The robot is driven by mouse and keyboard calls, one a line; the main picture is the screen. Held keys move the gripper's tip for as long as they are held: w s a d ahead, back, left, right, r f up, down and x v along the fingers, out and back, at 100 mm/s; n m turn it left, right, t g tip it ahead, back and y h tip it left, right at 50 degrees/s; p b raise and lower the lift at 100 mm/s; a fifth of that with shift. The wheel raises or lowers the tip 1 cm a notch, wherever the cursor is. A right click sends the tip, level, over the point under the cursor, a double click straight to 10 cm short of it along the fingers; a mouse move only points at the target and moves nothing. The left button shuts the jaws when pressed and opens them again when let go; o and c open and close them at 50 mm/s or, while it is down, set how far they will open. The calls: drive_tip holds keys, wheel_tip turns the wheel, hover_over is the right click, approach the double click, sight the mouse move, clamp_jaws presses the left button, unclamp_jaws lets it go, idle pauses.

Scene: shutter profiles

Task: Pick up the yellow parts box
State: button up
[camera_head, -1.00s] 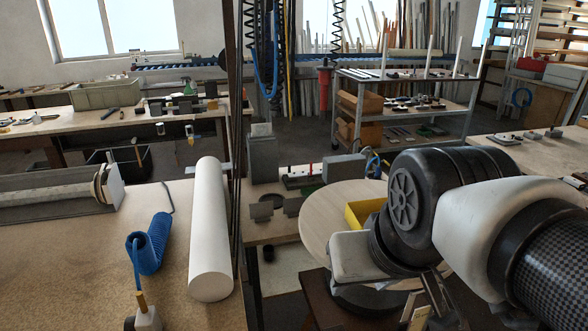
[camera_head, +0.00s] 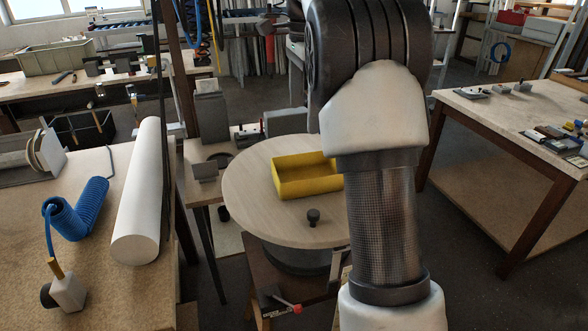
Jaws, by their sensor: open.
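The yellow parts box (camera_head: 290,188) is an open-topped rectangular tray. It sits on the round pale wooden tabletop (camera_head: 245,190), toward its middle. Its right end is hidden behind my arm, and the part of its inside that shows looks empty. A small dark knob-like part (camera_head: 313,216) stands on the same top in front of the box. My arm rises in front of the right side of the round table. My gripper is not visible in this view.
A workbench on the left bears a white roll (camera_head: 138,195) and a blue coiled hose (camera_head: 82,210). A dark vertical post (camera_head: 174,110) stands between that bench and the round table. Another table (camera_head: 510,115) with small parts stands at right, with open floor between.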

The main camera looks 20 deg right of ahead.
drive_tip(key=b, duration=0.2)
hover_over(307, 167)
drive_tip(key=s+a, duration=0.3)
drive_tip(key=s, duration=0.3)
drive_tip(key=f, duration=1.2)
drive_tip(key=shift+w+a+f, duration=0.1)
drive_tip(key=shift+w+a, duration=0.1)
drive_tip(key=f, duration=0.2)
drive_tip(key=d+f, duration=0.1)
drive_tip(key=f, duration=0.1)
drive_tip(key=shift+d, duration=0.15)
drive_tip(key=shift+f, duration=0.6)
drive_tip(key=shift+w, duration=0.1)
drive_tip(key=c, duration=0.8)
